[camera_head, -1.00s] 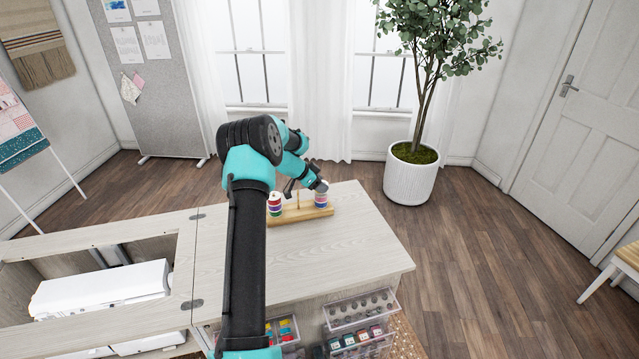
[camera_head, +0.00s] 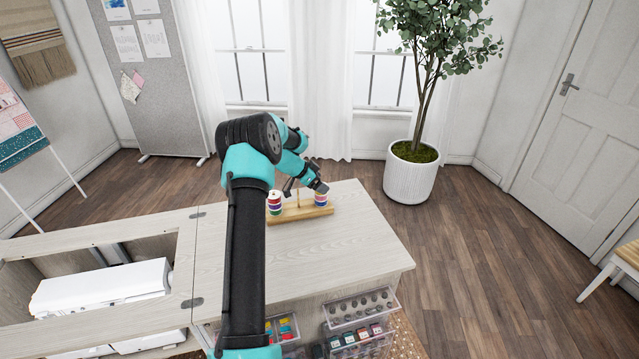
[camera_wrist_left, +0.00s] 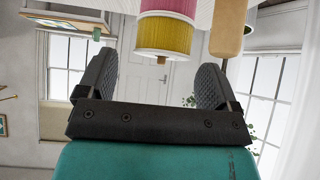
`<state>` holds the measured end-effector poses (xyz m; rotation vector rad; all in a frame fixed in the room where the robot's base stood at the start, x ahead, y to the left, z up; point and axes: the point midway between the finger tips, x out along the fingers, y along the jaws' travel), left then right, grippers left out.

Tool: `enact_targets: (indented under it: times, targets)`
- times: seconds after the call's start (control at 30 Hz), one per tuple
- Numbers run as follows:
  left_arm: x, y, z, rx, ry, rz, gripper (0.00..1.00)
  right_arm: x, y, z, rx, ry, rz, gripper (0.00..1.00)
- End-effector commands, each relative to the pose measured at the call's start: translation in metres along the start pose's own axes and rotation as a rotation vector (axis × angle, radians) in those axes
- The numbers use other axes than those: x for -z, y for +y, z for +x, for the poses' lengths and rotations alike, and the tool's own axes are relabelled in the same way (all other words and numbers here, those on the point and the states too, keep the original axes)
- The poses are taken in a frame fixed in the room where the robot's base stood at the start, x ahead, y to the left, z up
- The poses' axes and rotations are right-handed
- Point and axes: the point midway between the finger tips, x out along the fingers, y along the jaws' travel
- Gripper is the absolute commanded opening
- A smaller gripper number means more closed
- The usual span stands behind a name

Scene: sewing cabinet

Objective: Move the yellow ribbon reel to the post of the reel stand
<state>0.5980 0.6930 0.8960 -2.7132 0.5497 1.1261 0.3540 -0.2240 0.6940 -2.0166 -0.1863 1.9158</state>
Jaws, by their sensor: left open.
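The yellow ribbon reel (camera_wrist_left: 163,36) shows in the left wrist view, below a pink reel in that tilted picture, with a short post tip sticking out past it. My left gripper (camera_wrist_left: 152,84) is open, with its two fingers apart and nothing between them; the yellow reel lies beyond the fingertips. In the head view my left gripper (camera_head: 319,188) hangs over the right reel stack (camera_head: 320,201) and partly hides its top. The wooden reel stand (camera_head: 302,214) sits on the table, with a bare post (camera_head: 298,197) at its middle. My right gripper is out of view.
Another stack of coloured reels (camera_head: 274,203) stands at the stand's left end. The pale tabletop (camera_head: 340,245) is clear in front. A white sewing machine (camera_head: 100,288) lies in the cabinet opening at left. Clear drawers (camera_head: 360,306) stick out at the front.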

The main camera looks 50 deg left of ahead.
Motion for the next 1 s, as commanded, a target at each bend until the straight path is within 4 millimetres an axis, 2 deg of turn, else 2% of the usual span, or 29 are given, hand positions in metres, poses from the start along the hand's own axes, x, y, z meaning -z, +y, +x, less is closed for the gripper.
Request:
enact_targets:
  times: [0.27,0.8,1.0]
  targets:
    - [0.0,-0.001,-0.038,0.004,0.001,0.0,0.85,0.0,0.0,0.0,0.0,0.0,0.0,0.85]
    - [0.0,0.0,-0.14,0.002,0.0,0.0,0.85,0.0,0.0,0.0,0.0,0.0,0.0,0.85]
    - [0.0,0.0,-0.165,0.002,0.0,-0.001,0.85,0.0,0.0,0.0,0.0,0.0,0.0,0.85]
